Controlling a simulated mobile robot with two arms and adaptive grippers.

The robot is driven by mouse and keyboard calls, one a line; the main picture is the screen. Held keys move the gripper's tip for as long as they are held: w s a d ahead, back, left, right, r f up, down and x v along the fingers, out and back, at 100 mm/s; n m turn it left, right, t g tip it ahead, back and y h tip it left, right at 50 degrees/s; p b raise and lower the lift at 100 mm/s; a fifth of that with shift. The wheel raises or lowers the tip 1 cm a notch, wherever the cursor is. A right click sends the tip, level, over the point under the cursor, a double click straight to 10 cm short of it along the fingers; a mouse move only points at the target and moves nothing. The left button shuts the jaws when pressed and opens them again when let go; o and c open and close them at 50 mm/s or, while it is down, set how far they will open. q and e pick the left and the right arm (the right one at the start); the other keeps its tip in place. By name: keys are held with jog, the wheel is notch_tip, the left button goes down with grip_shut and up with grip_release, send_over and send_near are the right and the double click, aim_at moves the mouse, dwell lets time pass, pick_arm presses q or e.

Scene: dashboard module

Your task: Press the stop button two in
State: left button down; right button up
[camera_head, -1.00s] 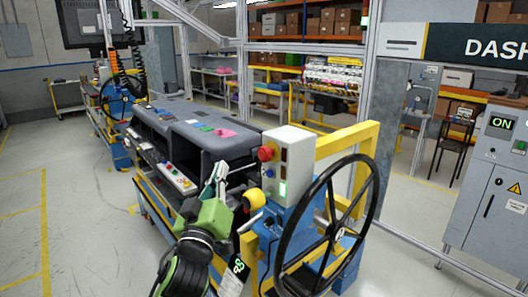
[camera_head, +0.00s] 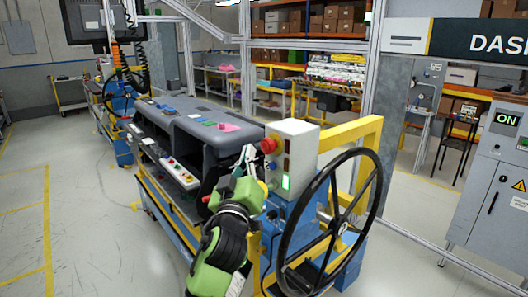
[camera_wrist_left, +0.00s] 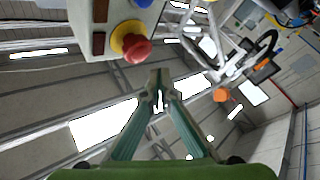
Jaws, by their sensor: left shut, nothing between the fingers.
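A red mushroom stop button (camera_head: 268,145) sticks out of the left face of a white control box (camera_head: 298,150). In the left wrist view the red button (camera_wrist_left: 137,49) has a yellow collar and sits at the upper left. My left gripper (camera_head: 249,152) is shut and empty, just left of and slightly below the button in the head view. In the left wrist view its fingertips (camera_wrist_left: 158,88) meet below and right of the button, with a visible gap between. I cannot tell the exact depth gap. My right gripper is not in view.
A black handwheel (camera_head: 330,225) and a yellow frame (camera_head: 345,132) stand right of the box. A grey dashboard module (camera_head: 195,130) lies behind my left arm, with a small button panel (camera_head: 180,172) on its side. Open floor (camera_head: 90,220) is at left.

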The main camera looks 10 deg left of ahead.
pick_arm(q)
jog(key=shift+w+d, duration=0.5)
jog(key=shift+w, duration=0.05)
jog(key=shift+w+b, duration=0.15)
jog(key=shift+b, duration=0.15)
dwell(0.9)
jog(key=shift+w+d, duration=0.2)
jog(key=shift+d, duration=0.05)
jog(key=shift+w+d+b, duration=0.2)
jog(key=shift+w+b, duration=0.1)
jog(key=shift+b, duration=0.1)
dwell(0.7)
jog(key=shift+s, duration=0.1)
jog(key=shift+s+a, duration=0.45)
jog(key=shift+s, duration=0.1)
jog(key=shift+a+p, duration=0.1)
jog(key=shift+p, duration=0.2)
